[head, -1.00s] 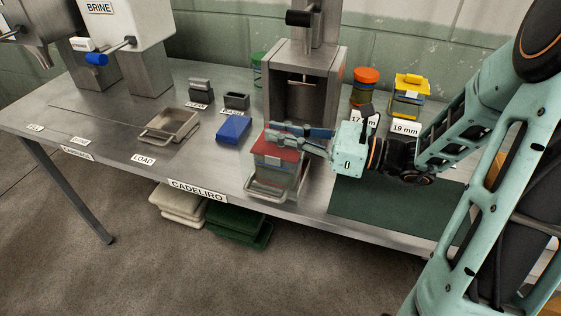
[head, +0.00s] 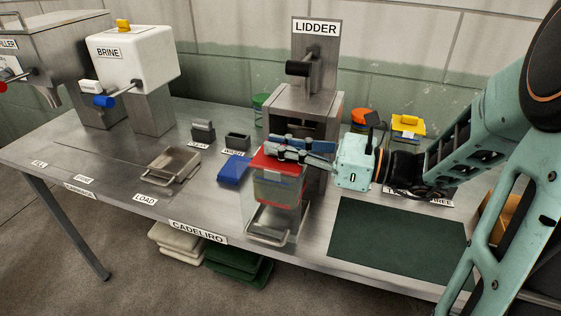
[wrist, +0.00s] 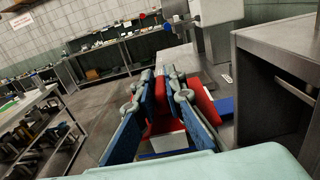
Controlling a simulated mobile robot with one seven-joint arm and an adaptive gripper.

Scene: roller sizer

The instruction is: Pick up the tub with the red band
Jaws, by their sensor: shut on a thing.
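The tub with the red band (head: 278,190) is a clear, greenish square tub with a red lid and a pale label on its front. It hangs roughly upright above a metal tray with a wire handle (head: 268,236), in front of the lidder. My gripper (head: 272,147) reaches in from the right and is shut on the tub at its top. In the wrist view the blue fingers (wrist: 166,90) stand on both sides of a red part of the tub (wrist: 164,122); the rest of it is largely hidden.
The lidder (head: 314,75) stands close behind the tub. A blue block (head: 233,170) lies just left of it. Orange-lidded (head: 364,117) and yellow-lidded (head: 408,125) tubs stand behind my gripper. A dark green mat (head: 395,240) lies clear at right; an empty metal tray (head: 172,165) sits at left.

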